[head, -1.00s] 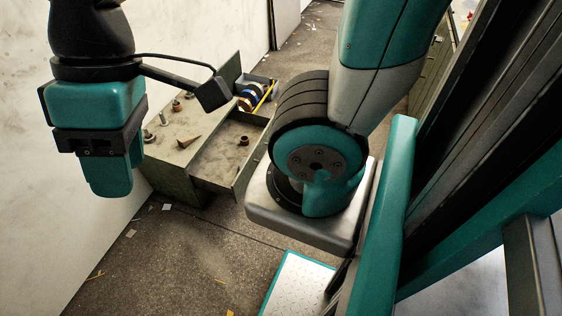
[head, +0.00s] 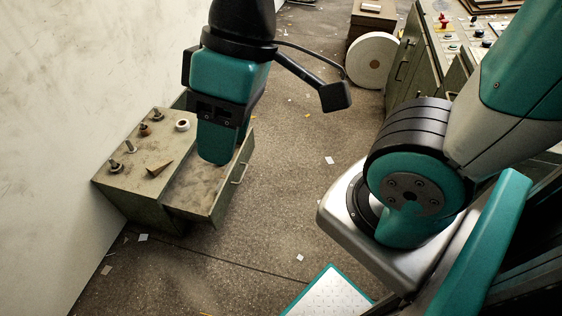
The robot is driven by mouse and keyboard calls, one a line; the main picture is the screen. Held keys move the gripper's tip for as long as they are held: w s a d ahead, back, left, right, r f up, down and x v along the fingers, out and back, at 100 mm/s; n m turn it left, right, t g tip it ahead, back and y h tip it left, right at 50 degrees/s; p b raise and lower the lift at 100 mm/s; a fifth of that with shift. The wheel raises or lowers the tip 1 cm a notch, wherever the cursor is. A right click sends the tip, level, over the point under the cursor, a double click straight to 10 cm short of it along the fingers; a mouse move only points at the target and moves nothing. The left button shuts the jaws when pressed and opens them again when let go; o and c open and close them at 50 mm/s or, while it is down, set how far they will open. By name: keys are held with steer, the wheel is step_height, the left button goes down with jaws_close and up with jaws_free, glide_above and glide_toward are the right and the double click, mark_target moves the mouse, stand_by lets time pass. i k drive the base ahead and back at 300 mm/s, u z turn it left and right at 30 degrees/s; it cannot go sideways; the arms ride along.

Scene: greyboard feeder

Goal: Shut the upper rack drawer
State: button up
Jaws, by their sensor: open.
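The rack (head: 140,190) is a low grey-green metal cabinet against the pale wall at the left. Its upper drawer (head: 192,200) is pulled out to the right, with a dusty floor inside and a light bar handle (head: 239,173) on its front. My gripper (head: 216,158) points down and overlaps the far part of the open drawer in the picture. I cannot tell its height above it or whether it touches. The gripper is open, with nothing visible in it. It hides part of the drawer and what lies behind.
Several bolts and knobs, a brown wedge (head: 160,168) and a white ring (head: 182,125) are on the rack top. Speckled floor (head: 290,190) right of the drawer is mostly clear, with paper scraps. A large white roll (head: 371,61) and a control cabinet (head: 404,62) stand farther back.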

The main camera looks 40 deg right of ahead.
mark_target(191, 195)
steer(key=z, duration=0.45)
steer(key=i, duration=1)
